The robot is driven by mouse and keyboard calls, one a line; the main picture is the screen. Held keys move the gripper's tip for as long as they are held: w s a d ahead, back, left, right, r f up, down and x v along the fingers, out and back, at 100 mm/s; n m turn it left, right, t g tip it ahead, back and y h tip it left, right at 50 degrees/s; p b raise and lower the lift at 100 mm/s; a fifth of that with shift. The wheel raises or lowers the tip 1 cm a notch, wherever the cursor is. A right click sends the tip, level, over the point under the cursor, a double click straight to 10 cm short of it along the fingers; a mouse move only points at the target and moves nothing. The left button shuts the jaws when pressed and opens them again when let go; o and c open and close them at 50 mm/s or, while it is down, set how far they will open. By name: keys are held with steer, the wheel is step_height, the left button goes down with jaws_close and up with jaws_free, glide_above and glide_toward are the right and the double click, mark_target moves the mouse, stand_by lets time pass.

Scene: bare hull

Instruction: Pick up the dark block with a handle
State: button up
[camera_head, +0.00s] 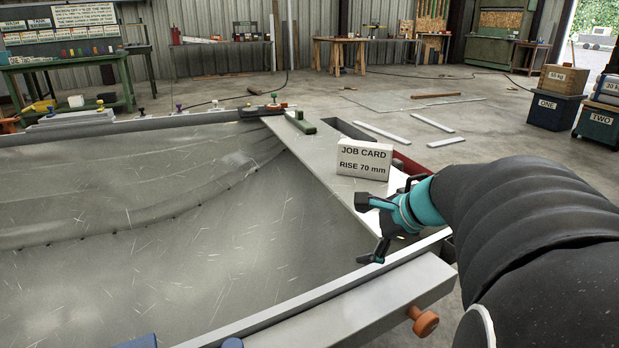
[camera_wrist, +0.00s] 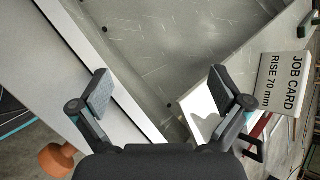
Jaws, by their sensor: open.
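My gripper (camera_head: 368,230) is open and empty, with its fingers apart above the near right corner of the grey hull sheet. Both fingers also show in the wrist view (camera_wrist: 167,92), with bare sheet and a pale edge between them. A dark green block (camera_head: 303,125) with a small raised part lies on the far end of the pale plank (camera_head: 322,165). A low dark block (camera_head: 261,112) sits on the far rim near a small knob. I cannot tell clearly which has the handle. Both are well beyond my gripper. Neither shows clearly in the wrist view.
A white job card (camera_head: 363,160) reading "RISE 70 mm" stands on the plank, close beyond my gripper; it also shows at right in the wrist view (camera_wrist: 283,82). An orange-brown knob (camera_head: 424,321) projects from the near rim. The sheet (camera_head: 150,230) is mostly clear.

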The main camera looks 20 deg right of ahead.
steer(key=d+m+t+h, duration=0.1)
steer(key=d+m, duration=0.3)
steer(key=d, duration=0.4)
steer(key=w+d+m+t+h, duration=0.1)
steer(key=d+m+t, duration=0.1)
steer(key=d+m, duration=0.3)
steer(key=w+d+r+m+t, duration=0.1)
steer(key=d+m, duration=0.4)
steer(key=d, duration=0.6)
steer(key=shift+d+r+t+h, duration=0.15)
steer(key=shift+t+h, duration=0.25)
steer(key=shift+t, duration=0.4)
steer(key=shift+w+d+m, duration=0.15)
steer(key=shift+d+m, duration=0.15)
steer(key=shift+d, duration=0.1)
steer(key=x, duration=0.8)
steer(key=shift+w, duration=0.1)
steer(key=shift+x, duration=2.7)
steer(key=shift+a, duration=0.15)
steer(key=c, duration=1.5)
steer(key=shift+c, duration=0.9)
steer(key=shift+r, duration=0.1)
